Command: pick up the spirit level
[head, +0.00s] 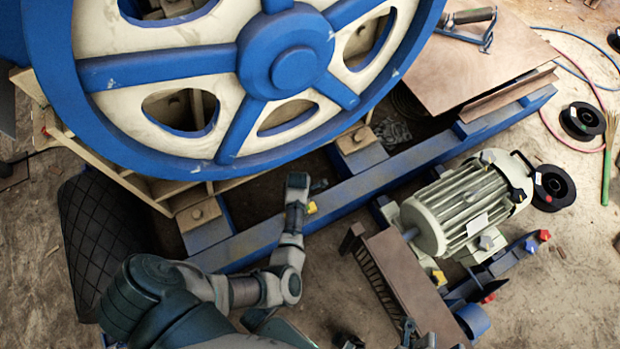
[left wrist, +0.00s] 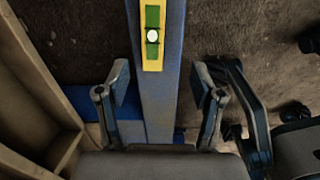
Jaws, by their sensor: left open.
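The spirit level is a yellow bar with a green vial window (left wrist: 152,35). In the left wrist view it lies lengthwise on a blue beam at top centre, its upper end cut off by the frame. In the head view only a small yellow piece of it shows (head: 312,207), beside my left gripper (head: 312,186). My left gripper, also in the left wrist view (left wrist: 159,84), is open and empty. Its two fingers stand apart over the beam, short of the level's near end. What seems to be my right gripper (head: 416,334) is partly cut off at the bottom edge of the head view.
A large blue and cream flywheel (head: 290,70) stands behind the blue beam (head: 385,180). A grey motor (head: 465,210) and a brown guard (head: 410,280) are at right. Cable spools (head: 582,121) and hoses lie on the dirt floor far right.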

